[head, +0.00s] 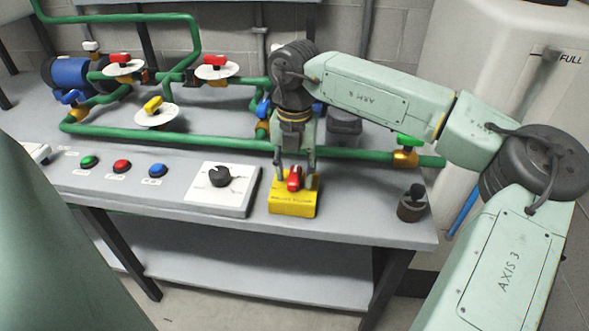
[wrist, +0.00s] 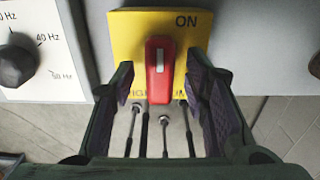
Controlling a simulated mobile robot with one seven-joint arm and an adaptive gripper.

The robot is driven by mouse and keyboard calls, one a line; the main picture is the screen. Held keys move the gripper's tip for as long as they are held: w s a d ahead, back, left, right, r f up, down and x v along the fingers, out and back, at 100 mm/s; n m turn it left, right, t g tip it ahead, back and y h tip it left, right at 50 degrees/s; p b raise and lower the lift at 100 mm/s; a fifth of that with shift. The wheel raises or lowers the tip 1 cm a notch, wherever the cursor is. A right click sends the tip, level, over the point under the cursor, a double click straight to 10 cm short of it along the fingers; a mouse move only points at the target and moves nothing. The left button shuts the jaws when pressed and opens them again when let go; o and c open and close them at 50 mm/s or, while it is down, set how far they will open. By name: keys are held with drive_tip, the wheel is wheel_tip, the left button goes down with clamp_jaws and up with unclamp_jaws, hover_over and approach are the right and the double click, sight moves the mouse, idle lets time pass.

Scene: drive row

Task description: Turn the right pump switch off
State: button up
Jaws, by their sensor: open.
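The right pump switch is a yellow box (head: 292,207) with a red handle (head: 295,177), at the front of the bench right of the dial panel. In the wrist view the yellow plate (wrist: 130,28) shows "ON" at its upper right. The red handle (wrist: 159,75) stands upright there, its white mark near the top. The lower label is partly hidden by my gripper. My gripper (head: 295,181) points down over the box with its jaws open. In the wrist view its fingers (wrist: 159,85) are on either side of the handle, with gaps visible.
A white panel with a black dial (head: 219,176) is just left of the switch. Green, red and blue buttons (head: 122,166) lie farther left. Green pipes with valves (head: 215,62) run behind. A small dark knobbed object (head: 412,204) stands at the right, with bare bench between.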

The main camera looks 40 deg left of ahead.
clamp_jaws()
idle(0.5)
drive_tip(key=shift+n, duration=0.3)
drive_tip(key=n+b, duration=0.1)
drive_tip(key=n, duration=0.2)
drive_tip(key=n+b, duration=0.1)
drive_tip(key=n, duration=0.4)
drive_tip(key=shift+n, duration=0.3)
drive_tip(key=n, duration=0.4)
drive_tip(key=shift+n, duration=2.4)
